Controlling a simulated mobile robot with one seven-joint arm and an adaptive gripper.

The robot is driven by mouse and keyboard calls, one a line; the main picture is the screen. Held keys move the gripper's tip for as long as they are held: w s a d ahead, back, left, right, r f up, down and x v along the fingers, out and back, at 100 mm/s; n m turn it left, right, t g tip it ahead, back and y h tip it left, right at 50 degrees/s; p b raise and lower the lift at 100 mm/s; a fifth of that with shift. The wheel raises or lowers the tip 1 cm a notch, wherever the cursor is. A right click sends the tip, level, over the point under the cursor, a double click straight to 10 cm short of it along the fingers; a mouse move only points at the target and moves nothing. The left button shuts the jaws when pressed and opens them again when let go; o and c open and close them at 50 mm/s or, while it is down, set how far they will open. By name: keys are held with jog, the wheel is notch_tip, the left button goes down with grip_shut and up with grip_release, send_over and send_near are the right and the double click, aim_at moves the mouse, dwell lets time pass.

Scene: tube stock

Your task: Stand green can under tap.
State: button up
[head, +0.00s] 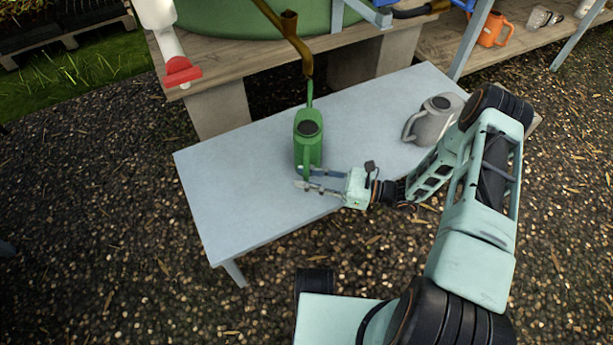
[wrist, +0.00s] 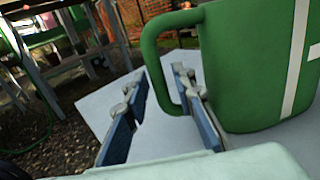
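The green can (head: 308,145) stands upright on the grey bench (head: 240,190), its spout pointing away from me and its handle toward my gripper. The brass tap (head: 290,42) hangs behind it, and its outlet appears just above the can's spout in the head view. I cannot tell how far apart they are in depth. My gripper (head: 306,178) is low at the can's near side with its fingers spread. In the wrist view, the green can (wrist: 255,65) fills the right side, and its handle shows between the open fingers (wrist: 160,78). Contact with the handle is not clear.
A grey can (head: 430,122) stands on the bench to the right, close to my arm. A red-ended white pipe (head: 180,70) is at the upper left. An orange can (head: 492,30) stands on the wooden shelf at the back right. The bench's left part is clear.

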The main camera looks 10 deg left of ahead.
jog(key=shift+d, duration=0.1)
jog(key=d, duration=0.4)
jog(key=s+d, duration=0.1)
jog(key=d, duration=0.6)
jog(key=shift+s+d, duration=0.25)
jog(key=shift+d, duration=0.15)
